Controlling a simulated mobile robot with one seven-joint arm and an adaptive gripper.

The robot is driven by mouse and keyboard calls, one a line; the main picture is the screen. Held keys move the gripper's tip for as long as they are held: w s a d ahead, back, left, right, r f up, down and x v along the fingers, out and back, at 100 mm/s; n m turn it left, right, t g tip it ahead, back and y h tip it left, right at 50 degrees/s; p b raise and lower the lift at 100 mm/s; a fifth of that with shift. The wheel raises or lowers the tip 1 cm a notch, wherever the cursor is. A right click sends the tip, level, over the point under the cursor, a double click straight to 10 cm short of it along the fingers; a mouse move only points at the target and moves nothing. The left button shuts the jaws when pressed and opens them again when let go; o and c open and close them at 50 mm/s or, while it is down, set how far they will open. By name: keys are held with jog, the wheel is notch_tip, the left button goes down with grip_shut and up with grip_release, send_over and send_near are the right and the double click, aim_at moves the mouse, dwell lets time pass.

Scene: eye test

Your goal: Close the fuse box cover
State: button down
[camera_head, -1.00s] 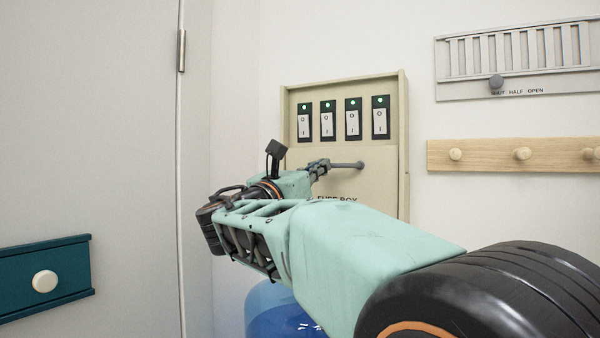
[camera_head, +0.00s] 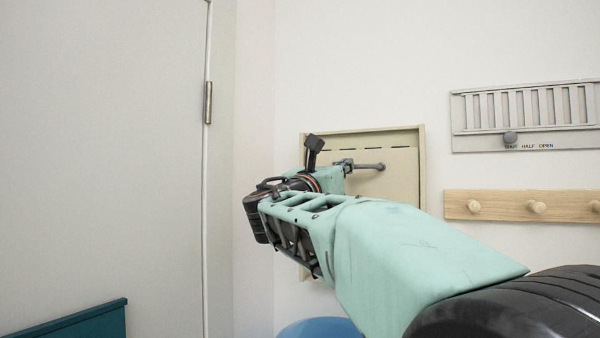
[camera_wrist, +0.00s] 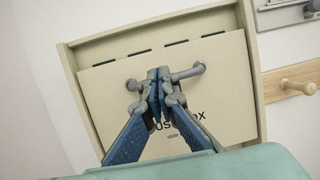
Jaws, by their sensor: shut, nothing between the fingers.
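The fuse box (camera_head: 421,170) is a beige wall frame, also in the wrist view (camera_wrist: 75,65). Its flat beige cover (camera_head: 400,185) is raised over nearly all the switches; only thin dark slivers show above its top edge. In the wrist view, the cover (camera_wrist: 225,85) carries partly hidden lettering. A grey bar handle (camera_head: 370,166) sticks out from the cover and spans both sides of my fingertips in the wrist view (camera_wrist: 187,72). My gripper (camera_wrist: 158,75) is shut and empty at the handle's middle; I cannot tell whether it touches. In the head view, my arm hides the cover's lower left.
A grey vent panel (camera_head: 525,143) with a slider knob and a wooden peg rail (camera_head: 505,208) are on the wall to the right. A grey door (camera_head: 100,150) stands at left, with a teal piece (camera_head: 75,322) low on it. A blue rounded object (camera_head: 320,328) is below the box.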

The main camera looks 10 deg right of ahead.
jog(key=shift+d+r+p, duration=0.1)
jog(key=shift+r+p, duration=0.5)
jog(key=shift+r, duration=0.6)
